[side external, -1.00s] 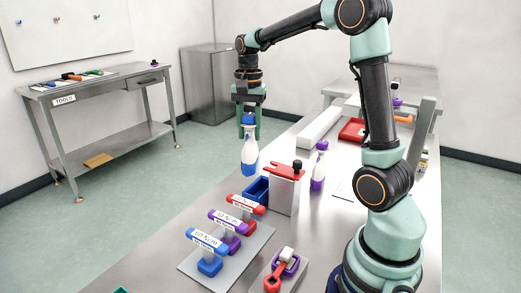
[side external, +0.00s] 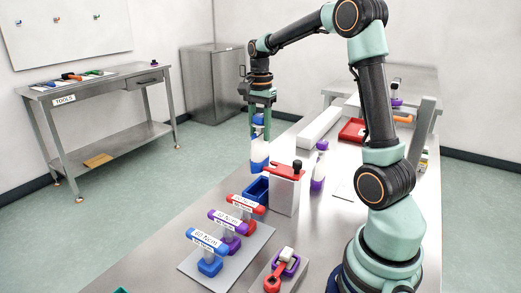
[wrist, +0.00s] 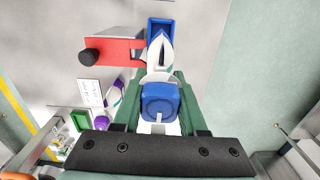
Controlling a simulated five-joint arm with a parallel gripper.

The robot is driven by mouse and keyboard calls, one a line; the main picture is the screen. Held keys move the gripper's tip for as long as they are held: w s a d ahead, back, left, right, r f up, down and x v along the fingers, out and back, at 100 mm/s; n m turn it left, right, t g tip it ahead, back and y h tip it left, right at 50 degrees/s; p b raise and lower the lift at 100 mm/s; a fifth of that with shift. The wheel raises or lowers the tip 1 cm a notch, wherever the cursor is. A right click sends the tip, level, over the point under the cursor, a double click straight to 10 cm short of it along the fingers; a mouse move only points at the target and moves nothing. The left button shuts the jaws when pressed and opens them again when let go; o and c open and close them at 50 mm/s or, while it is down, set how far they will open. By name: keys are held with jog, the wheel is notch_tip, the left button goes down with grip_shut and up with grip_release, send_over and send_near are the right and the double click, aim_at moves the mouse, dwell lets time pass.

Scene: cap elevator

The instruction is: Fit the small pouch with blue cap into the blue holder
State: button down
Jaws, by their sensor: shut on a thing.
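The small pouch with blue cap (side external: 259,152) hangs upright from my gripper (side external: 260,112), with its white body and blue base downward. In the wrist view my gripper's fingers (wrist: 155,115) are shut on either side of the blue cap (wrist: 160,100). The blue holder (side external: 257,189) is an open rectangular box on the table, beside the red-topped block. In the wrist view the holder (wrist: 161,21) lies just beyond the pouch, whose body hides part of it. The pouch bottom looks above and slightly behind the holder in the side view; I cannot tell the exact gap.
A grey block with a red top and black knob (side external: 285,188) stands right of the holder. A purple-capped pouch (side external: 318,168) stands farther right. Several torque handles (side external: 222,233) stand on a grey plate in front. The table's left edge is close to the holder.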

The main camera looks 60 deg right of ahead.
aim_at(260, 141)
jog(key=shift+f, duration=5.3)
jog(key=shift+c, duration=1.9)
grip_release()
jog(key=shift+r, duration=0.1)
jog(key=shift+r, duration=3.4)
